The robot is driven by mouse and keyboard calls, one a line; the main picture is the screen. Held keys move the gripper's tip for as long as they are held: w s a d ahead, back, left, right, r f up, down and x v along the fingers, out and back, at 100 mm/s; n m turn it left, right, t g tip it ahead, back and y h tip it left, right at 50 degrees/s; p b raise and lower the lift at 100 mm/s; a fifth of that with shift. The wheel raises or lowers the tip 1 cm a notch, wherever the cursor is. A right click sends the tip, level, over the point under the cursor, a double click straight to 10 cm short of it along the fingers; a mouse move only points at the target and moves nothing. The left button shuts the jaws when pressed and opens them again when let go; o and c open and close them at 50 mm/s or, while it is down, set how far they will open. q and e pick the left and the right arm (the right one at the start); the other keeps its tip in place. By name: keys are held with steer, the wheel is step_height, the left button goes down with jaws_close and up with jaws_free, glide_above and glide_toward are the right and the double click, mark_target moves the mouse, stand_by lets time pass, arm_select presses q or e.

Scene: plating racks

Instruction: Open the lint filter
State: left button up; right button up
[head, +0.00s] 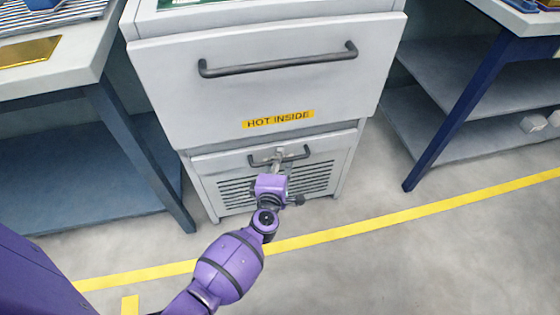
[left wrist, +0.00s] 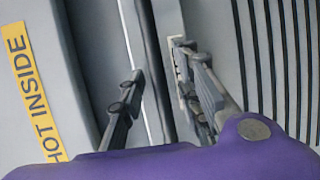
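The lint filter (head: 322,176) is the low grey panel with dark louvres and a dark bar handle (head: 298,155), at the bottom of the grey cabinet. It looks shut. My left gripper (head: 277,156) is at the middle of this handle, partly hiding it and the louvres. In the left wrist view, the two fingers of the left gripper (left wrist: 157,62) stand apart. A dark bar, seemingly the handle (left wrist: 152,40), runs between them with gaps on both sides. The louvres of the lint filter (left wrist: 285,60) show at right. My right gripper is not in view.
Above is a larger grey front with a bar handle (head: 280,63) and a yellow "HOT INSIDE" label (head: 279,119). Tables with dark blue legs stand left (head: 130,135) and right (head: 465,105). The floor in front is clear, crossed by a yellow line (head: 420,211).

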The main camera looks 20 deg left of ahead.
arm_select(q)
jaws_close()
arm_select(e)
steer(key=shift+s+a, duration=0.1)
arm_select(q)
steer(key=shift+d, duration=0.1)
